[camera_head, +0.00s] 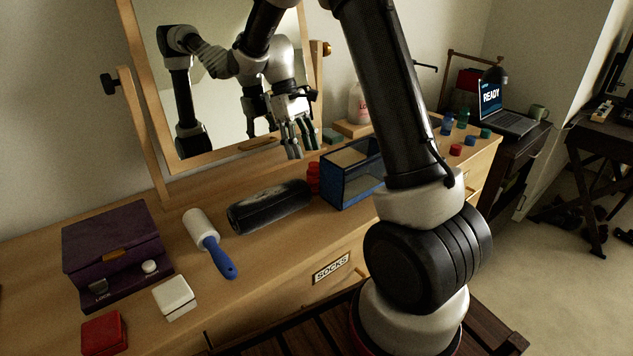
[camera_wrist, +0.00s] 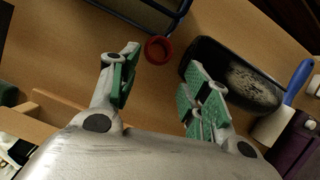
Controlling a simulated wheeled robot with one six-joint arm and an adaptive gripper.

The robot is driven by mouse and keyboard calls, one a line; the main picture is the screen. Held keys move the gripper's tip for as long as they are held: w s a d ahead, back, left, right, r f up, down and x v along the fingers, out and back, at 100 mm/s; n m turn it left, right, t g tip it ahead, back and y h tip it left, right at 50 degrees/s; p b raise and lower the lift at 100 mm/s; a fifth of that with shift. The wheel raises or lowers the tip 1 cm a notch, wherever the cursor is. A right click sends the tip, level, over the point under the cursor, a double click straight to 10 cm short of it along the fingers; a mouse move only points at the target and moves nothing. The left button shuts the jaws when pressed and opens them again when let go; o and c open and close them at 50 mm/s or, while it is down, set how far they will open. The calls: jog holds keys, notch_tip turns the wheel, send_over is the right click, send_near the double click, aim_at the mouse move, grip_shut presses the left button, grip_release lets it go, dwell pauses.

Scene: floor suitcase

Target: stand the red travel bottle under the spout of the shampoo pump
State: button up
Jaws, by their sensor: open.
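The red travel bottle (camera_head: 313,179) stands on the dresser between a black roll and a blue-edged glass case. In the wrist view it shows from above as a red round shape (camera_wrist: 158,50). My gripper (camera_head: 297,150) is above the dresser, in front of the mirror, higher than the red bottle. In the wrist view my gripper (camera_wrist: 160,85) is open and empty, with the red bottle a little beyond its fingertips. The shampoo pump (camera_head: 360,104), a pale bottle with a reddish label, stands at the back by the wall.
The glass case (camera_head: 345,188) stands close beside the red bottle, and the black roll (camera_head: 270,207) lies on the other side. A mirror (camera_head: 215,120) stands behind my gripper. A lint roller (camera_head: 208,243), purple box (camera_head: 112,250) and several small bottles and caps are farther off.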

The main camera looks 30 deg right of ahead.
aim_at(314, 174)
jog(key=shift+w+f, duration=0.15)
jog(key=shift+f, duration=0.35)
jog(key=x, duration=0.7)
jog(key=shift+s+d+f, duration=0.15)
jog(key=shift+s+d, duration=0.2)
jog(key=shift+s, duration=0.15)
jog(key=c, duration=0.7)
